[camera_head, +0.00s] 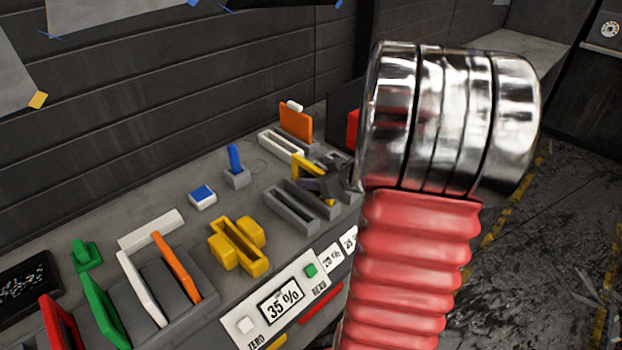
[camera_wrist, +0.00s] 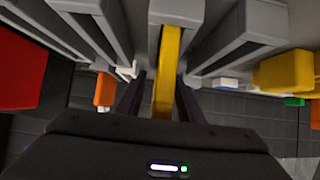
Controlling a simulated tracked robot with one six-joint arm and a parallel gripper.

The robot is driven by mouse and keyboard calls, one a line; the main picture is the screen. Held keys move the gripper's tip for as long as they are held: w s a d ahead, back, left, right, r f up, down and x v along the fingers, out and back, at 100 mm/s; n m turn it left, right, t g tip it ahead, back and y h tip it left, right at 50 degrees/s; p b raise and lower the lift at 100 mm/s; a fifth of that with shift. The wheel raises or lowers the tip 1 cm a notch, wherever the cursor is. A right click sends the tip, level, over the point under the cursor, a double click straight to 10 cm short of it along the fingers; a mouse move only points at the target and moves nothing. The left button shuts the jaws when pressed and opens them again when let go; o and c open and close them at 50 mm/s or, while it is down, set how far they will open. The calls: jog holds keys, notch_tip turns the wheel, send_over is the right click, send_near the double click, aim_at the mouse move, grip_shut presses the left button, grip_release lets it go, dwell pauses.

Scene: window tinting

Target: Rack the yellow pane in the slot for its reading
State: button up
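The yellow pane (camera_head: 304,166) stands among the grey rack slots in the head view, partly hidden by my gripper. In the wrist view the yellow pane (camera_wrist: 166,70) runs between my fingers, and its far end meets a grey slot (camera_wrist: 187,12). How deep it sits cannot be told. My gripper (camera_head: 322,186) is around the pane; in the wrist view its dark fingers (camera_wrist: 161,85) look slightly apart from it. The meter display (camera_head: 282,301) reads 35 %. An empty grey slot (camera_head: 284,213) is nearest the front. Visible slot labels (camera_head: 332,257) read 20 % and 25; others are hidden behind my arm.
A yellow holder (camera_head: 238,247) and a blue-topped block (camera_head: 202,196) are left of the rack. Red, green, white and orange panes (camera_head: 176,266) stand at front left.

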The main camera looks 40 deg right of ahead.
jog(key=v, duration=1.3)
jog(key=shift+s, duration=0.2)
jog(key=shift+w, duration=0.1)
dwell(0.6)
